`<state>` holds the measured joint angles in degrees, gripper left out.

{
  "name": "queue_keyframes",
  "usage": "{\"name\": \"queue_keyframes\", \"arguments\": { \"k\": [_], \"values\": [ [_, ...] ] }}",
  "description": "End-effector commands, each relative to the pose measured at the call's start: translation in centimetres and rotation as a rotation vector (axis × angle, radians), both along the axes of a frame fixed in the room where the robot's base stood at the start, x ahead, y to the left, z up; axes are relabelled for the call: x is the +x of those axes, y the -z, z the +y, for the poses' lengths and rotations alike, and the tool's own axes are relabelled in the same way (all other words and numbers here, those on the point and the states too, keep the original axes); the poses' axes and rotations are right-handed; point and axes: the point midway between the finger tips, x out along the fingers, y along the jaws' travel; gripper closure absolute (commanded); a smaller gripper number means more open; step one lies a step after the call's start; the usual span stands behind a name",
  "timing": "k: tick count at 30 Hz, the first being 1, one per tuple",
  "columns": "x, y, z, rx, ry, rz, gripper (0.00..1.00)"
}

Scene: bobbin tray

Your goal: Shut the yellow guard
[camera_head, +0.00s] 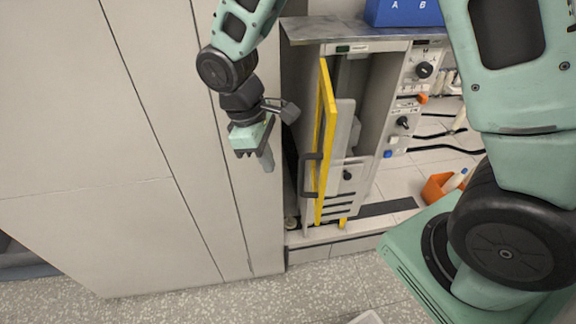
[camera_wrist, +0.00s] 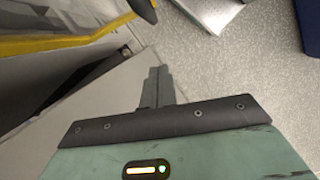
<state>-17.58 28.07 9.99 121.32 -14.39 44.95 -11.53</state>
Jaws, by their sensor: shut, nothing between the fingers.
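The yellow guard (camera_head: 326,140) is a tall yellow-framed panel with a dark handle (camera_head: 309,175) on its left side. It stands swung open, seen nearly edge-on, at the front of a grey machine cabinet (camera_head: 372,110). In the wrist view, part of its yellow frame (camera_wrist: 60,44) crosses the upper left. My gripper (camera_head: 266,160) is to the left of the guard, apart from it, in front of the pale wall panel. Its fingers (camera_wrist: 156,86) are shut together and empty.
Pale wall panels (camera_head: 90,130) fill the left. A control panel with knobs (camera_head: 420,72) is right of the guard opening. A blue bin (camera_head: 403,12) sits on top of the machine. An orange container (camera_head: 440,187) stands at the right.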

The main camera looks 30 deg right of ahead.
Motion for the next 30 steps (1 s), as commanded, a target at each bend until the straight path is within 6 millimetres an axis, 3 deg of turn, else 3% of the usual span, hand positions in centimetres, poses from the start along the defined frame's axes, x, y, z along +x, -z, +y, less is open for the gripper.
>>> {"name": "queue_keyframes", "arguments": {
  "k": [3,12,30],
  "values": [
    [-0.5,2.0,-0.5,-0.002,0.001,0.004,1.00],
    [-2.7,1.7,-3.2,0.000,0.001,0.001,1.00],
    [-3.0,1.8,-3.3,0.001,-0.024,-0.001,1.00]
  ]
}}
